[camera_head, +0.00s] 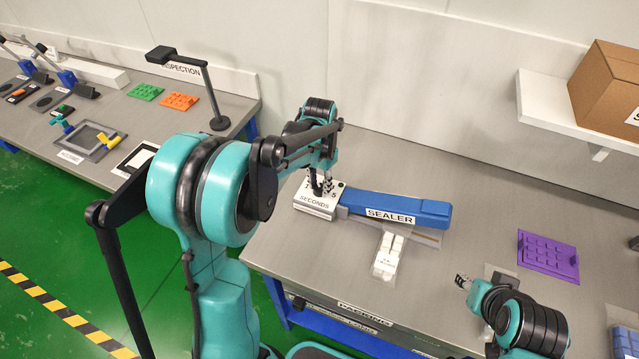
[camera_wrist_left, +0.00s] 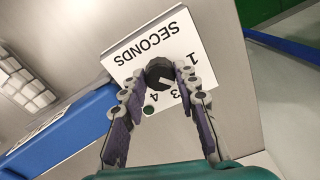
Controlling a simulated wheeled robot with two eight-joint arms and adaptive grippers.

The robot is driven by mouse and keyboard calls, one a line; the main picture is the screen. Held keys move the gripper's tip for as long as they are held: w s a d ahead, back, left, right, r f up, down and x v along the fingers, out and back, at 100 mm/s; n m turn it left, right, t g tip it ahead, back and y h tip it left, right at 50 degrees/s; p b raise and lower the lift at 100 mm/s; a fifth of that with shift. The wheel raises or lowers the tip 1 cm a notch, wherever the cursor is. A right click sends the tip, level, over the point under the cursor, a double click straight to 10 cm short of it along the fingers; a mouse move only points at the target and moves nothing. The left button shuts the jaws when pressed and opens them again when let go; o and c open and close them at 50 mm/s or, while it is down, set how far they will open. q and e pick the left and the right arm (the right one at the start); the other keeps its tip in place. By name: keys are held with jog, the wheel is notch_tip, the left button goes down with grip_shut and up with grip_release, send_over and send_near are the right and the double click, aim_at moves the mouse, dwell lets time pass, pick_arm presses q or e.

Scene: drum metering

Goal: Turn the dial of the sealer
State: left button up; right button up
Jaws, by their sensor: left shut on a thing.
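The sealer (camera_head: 392,209) has a blue arm and a label reading SEALER, and it lies on the grey bench. At its left end is a white box marked SECONDS (camera_head: 315,203), which also shows in the left wrist view (camera_wrist_left: 150,48). A black dial (camera_wrist_left: 160,72) with a light pointer mark sits on that box, with numbers beside it. My left gripper (camera_wrist_left: 160,78) reaches down from above, its two fingers closed on the sides of the dial. In the head view the left gripper (camera_head: 321,190) partly hides the dial. My right gripper (camera_head: 463,282) is over the bench at lower right, away from the sealer.
A clear packet with white pieces (camera_head: 388,257) lies in front of the sealer. A purple studded plate (camera_head: 548,256) lies to the right. A shelf (camera_head: 560,125) holds a cardboard box (camera_head: 608,88). Another bench (camera_head: 226,104) stands at left with an inspection stand.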

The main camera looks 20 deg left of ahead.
aim_at(319, 187)
pick_arm(q)
jog(key=o, duration=1.2)
jog(key=shift+c, duration=0.2)
notch_tip(319, 187, up, 12)
jog(key=s+d+f+n+t, duration=0.1)
jog(key=s+d+t, duration=0.2)
jog(key=s, duration=0.6)
jog(key=s+d+f+n+t, duration=0.2)
jog(key=s+d+t, duration=0.1)
jog(key=s, duration=0.5)
jog(key=shift+s+f+t, duration=0.3)
jog(key=shift+s+t, duration=0.05)
jog(key=shift+t, duration=0.25)
